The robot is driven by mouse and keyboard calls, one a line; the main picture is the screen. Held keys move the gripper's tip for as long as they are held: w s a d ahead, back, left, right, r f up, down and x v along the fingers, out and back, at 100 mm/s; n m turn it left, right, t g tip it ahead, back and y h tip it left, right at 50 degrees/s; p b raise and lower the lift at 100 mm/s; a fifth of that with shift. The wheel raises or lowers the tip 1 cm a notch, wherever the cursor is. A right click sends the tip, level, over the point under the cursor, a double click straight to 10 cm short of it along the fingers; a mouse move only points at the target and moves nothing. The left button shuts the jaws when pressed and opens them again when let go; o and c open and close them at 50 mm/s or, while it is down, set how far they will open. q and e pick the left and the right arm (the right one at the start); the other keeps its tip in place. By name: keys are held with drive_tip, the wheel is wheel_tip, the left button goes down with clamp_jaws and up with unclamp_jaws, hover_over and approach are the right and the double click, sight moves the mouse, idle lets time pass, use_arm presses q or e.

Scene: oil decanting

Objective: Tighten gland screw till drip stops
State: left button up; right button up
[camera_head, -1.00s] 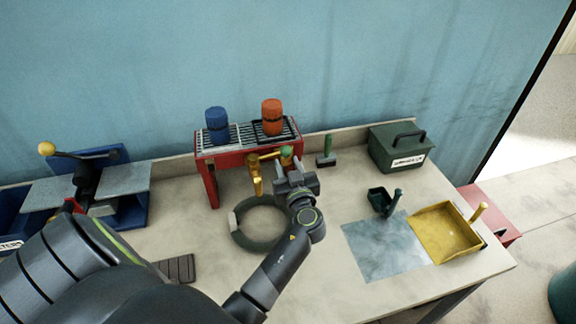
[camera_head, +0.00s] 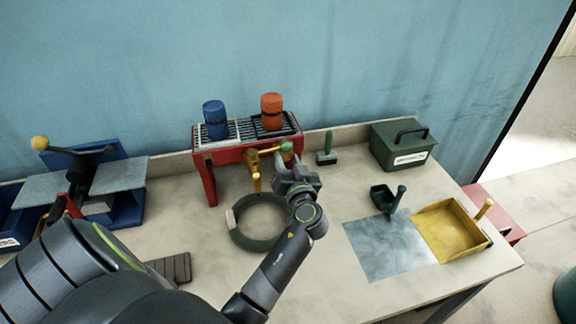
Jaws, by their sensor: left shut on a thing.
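A brass tap (camera_head: 256,168) with a green ball knob (camera_head: 286,147) sits under the front of the red rack (camera_head: 206,165). My left gripper (camera_head: 286,170) is at the right side of the tap, just below the green knob. It is shut on a small part there, most likely the gland screw, which the jaws hide. I cannot make out any drip from the tap. My right gripper is not in view.
Blue (camera_head: 215,119) and orange (camera_head: 271,111) containers stand on the rack's grille. A dark ring (camera_head: 262,246) lies in front. A green scoop (camera_head: 384,199), a yellow tray (camera_head: 452,236) and a green box (camera_head: 400,152) are to the right. A blue press-like device (camera_head: 122,205) stands left.

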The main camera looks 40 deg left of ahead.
use_arm(q)
drive_tip(key=shift+m, duration=1.1)
drive_tip(key=shift+b, duration=0.3)
drive_tip(key=o, duration=1)
drive_tip(key=shift+d+f, duration=0.1)
